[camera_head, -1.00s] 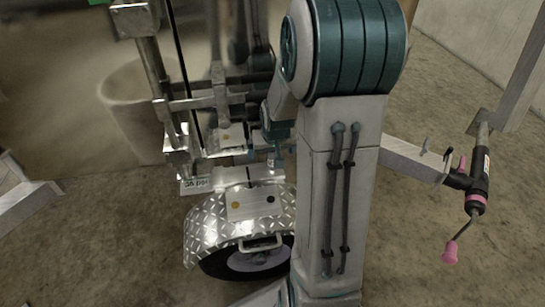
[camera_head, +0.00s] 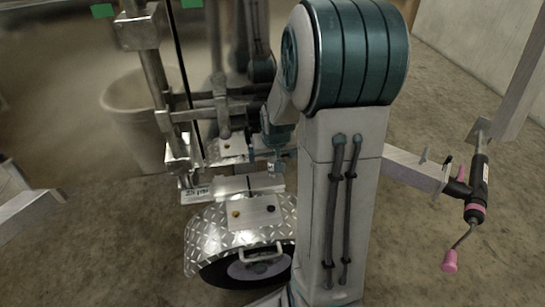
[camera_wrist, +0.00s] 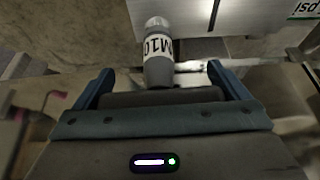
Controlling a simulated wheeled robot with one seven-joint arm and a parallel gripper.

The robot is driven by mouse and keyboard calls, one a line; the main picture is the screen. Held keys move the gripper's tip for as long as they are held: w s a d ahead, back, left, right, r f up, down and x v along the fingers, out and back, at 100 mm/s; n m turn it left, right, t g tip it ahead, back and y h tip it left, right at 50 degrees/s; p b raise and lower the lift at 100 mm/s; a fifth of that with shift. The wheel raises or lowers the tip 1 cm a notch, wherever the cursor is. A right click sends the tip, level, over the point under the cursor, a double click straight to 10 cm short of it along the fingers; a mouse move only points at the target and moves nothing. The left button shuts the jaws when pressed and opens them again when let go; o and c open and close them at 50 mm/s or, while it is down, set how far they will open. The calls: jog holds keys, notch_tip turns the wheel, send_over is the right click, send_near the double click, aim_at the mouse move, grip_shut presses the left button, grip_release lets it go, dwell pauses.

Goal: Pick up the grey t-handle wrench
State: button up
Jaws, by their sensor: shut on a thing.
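The grey t-handle wrench (camera_wrist: 158,62) shows in the wrist view as a grey, rounded cylinder with dark lettering on a pale band. It stands between the two blue-grey fingers of my gripper (camera_wrist: 160,76), which is shut on it. How the fingers touch it is hard to make out. In the head view my gripper (camera_head: 277,146) is small, behind my large arm link, over the trailer's flat metal plates. The wrench is too small there to make out clearly.
A trailer wheel under a chequer-plate fender (camera_head: 215,235) stands below my gripper. Metal posts and crossbars (camera_head: 150,75) rise at its left, near a pale bin (camera_head: 135,125). A jack with a pink-handled crank (camera_head: 479,190) is at right. Open floor lies at lower left.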

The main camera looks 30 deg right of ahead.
notch_tip(320, 180, up, 2)
jog(key=shift+r+p, duration=0.15)
jog(key=shift+p, duration=0.25)
jog(key=s+d+r+p, duration=0.3)
jog(key=s+d+r, duration=0.3)
jog(key=s+d, duration=0.1)
jog(key=shift+s+d+r+p, duration=0.25)
jog(key=shift+s+d+p, duration=0.1)
jog(key=shift+s, duration=0.55)
jog(key=shift+f, duration=0.1)
